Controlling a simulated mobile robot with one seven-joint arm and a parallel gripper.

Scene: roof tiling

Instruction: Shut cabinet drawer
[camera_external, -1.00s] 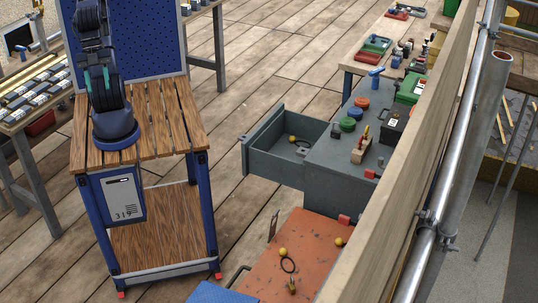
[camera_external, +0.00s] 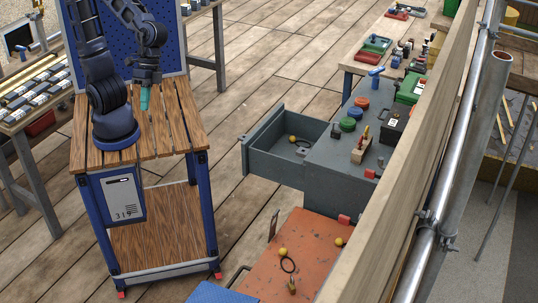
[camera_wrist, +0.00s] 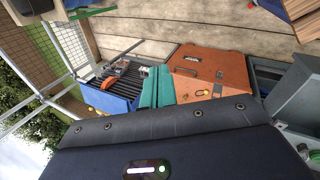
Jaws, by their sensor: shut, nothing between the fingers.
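The grey cabinet (camera_external: 325,190) stands right of centre in the external view. Its drawer (camera_external: 275,169) is pulled out to the left, its end well clear of the cabinet body. A yellow-ended object and a dark ring lie inside it. My gripper (camera_external: 145,100) has teal fingers that are shut and empty. It points down above the wooden bench, left of the drawer and well apart from it. The teal fingers (camera_wrist: 157,88) also show in the wrist view. Part of a grey box shape is at that view's right edge; I cannot tell whether it is the drawer.
An orange chest (camera_external: 270,248) stands in front of the cabinet, below the drawer, with small items on top. Jars, a tool block and a green case sit on the cabinet top. A wooden rail (camera_external: 400,150) runs along the right. The plank floor between bench and drawer is clear.

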